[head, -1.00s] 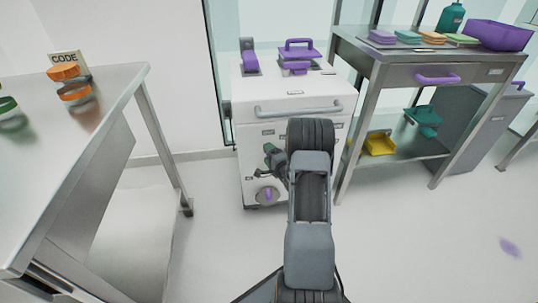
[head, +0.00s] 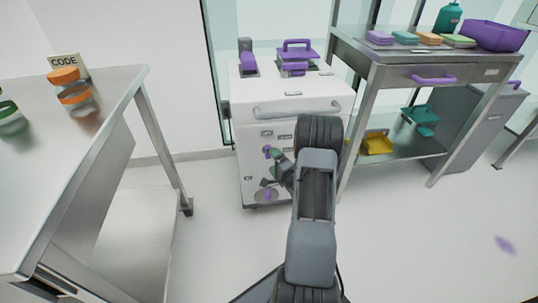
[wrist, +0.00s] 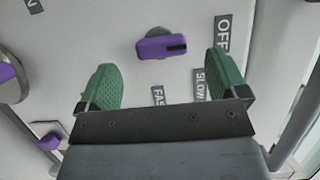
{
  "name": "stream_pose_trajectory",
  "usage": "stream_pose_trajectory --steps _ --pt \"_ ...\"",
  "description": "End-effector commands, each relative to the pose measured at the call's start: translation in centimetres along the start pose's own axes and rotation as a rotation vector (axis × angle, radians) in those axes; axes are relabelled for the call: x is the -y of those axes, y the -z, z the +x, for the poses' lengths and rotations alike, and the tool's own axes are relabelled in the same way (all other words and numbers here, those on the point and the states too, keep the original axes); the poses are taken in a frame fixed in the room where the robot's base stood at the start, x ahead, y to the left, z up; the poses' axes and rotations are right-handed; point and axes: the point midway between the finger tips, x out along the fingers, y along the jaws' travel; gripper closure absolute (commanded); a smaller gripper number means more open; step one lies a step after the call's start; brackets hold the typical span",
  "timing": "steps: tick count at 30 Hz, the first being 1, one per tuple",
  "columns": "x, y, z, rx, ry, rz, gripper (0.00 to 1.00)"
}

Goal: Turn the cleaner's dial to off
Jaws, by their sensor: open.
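The cleaner is a white cabinet (head: 290,95) with a grey bar handle. Its purple dial (head: 267,152) shows on the front, and in the wrist view it is a purple knob (wrist: 162,47) on a grey base. The knob's black-marked end points right, roughly toward the OFF label (wrist: 222,36). The SLOW label (wrist: 199,84) and FAST label (wrist: 157,96) are partly hidden by my gripper. My gripper (head: 280,164) is open and empty. In the wrist view its green fingers (wrist: 168,84) are apart, below the knob in the picture and not touching it.
A lower purple-handled round dial (head: 267,195) is on the same front. A steel table (head: 70,150) with orange-lidded jars stands left. A steel shelf unit (head: 400,75) stands right of the cleaner. The floor between is clear.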

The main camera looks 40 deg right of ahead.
Motion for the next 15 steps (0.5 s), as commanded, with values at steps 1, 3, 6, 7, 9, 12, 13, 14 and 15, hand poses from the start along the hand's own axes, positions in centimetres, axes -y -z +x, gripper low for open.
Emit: stream_pose_trajectory --steps 1,3,6,7,9,12,13,14,15 --pt "0.3 0.1 -1.2 -0.004 -0.003 0.002 0.08" --pt "0.2 0.1 -2.7 -0.004 -0.003 0.003 0.08" --pt "0.2 0.1 -4.5 -0.004 -0.003 0.002 0.08" --pt "0.2 0.1 -5.0 -0.003 -0.003 0.003 0.08" --pt "0.2 0.0 -6.1 -0.003 -0.002 0.002 0.08" --pt "0.1 0.1 -7.3 -0.002 -0.002 0.001 0.08" --pt "0.1 0.0 -7.6 -0.001 -0.002 0.000 0.08" --pt "0.1 0.1 -7.8 -0.002 -0.002 0.000 0.08" --pt "0.1 0.0 -8.1 -0.002 -0.001 0.000 0.08"
